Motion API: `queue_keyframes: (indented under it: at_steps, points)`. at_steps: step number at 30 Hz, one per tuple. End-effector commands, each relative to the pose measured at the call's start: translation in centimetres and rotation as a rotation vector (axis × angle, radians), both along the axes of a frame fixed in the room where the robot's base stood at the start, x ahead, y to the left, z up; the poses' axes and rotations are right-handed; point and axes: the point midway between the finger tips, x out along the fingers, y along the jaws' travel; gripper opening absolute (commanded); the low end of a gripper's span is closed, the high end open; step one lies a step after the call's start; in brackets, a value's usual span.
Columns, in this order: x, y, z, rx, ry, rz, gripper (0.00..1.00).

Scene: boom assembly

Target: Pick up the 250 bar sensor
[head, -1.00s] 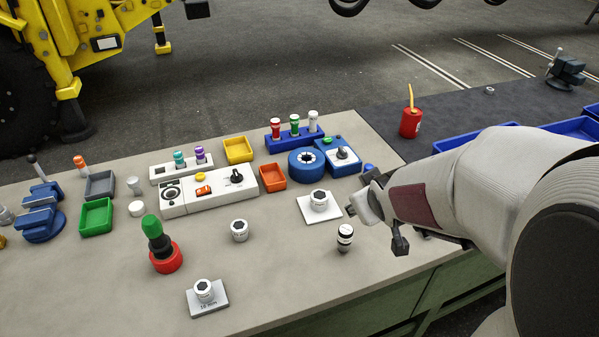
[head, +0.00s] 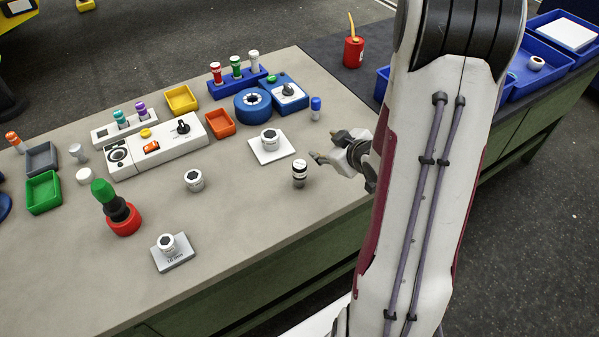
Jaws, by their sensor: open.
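No label reading 250 bar can be made out, so I cannot tell for sure which piece is the 250 bar sensor. A small upright cylinder with a white top and a dark lower part (head: 299,174) stands on the bench, with print too small to read. My gripper (head: 327,147) is open and empty, just right of and behind that cylinder in the picture, its fingers pointing left. They look apart from it. Sensor-like pieces with red, green and white tops stand in a blue rack (head: 239,82) farther back.
A white hex-topped piece sits on a white plate (head: 272,150), left of my gripper. A small blue-capped piece (head: 316,108) stands behind it. The bench's front right is clear.

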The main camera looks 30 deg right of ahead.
Motion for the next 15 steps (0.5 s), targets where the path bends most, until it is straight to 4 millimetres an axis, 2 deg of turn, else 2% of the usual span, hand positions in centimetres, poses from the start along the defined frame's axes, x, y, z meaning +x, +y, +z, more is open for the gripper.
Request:
queue_keyframes:
  at_steps: [1, 6, 15]
  points:
    - [-0.2, -0.2, -0.8, 0.015, -0.01, 0.004, 0.45]
    - [-0.5, -0.4, -2.7, 0.055, -0.066, 0.03, 0.45]
    - [-1.6, -0.3, -5.1, 0.142, -0.183, 0.055, 0.45]
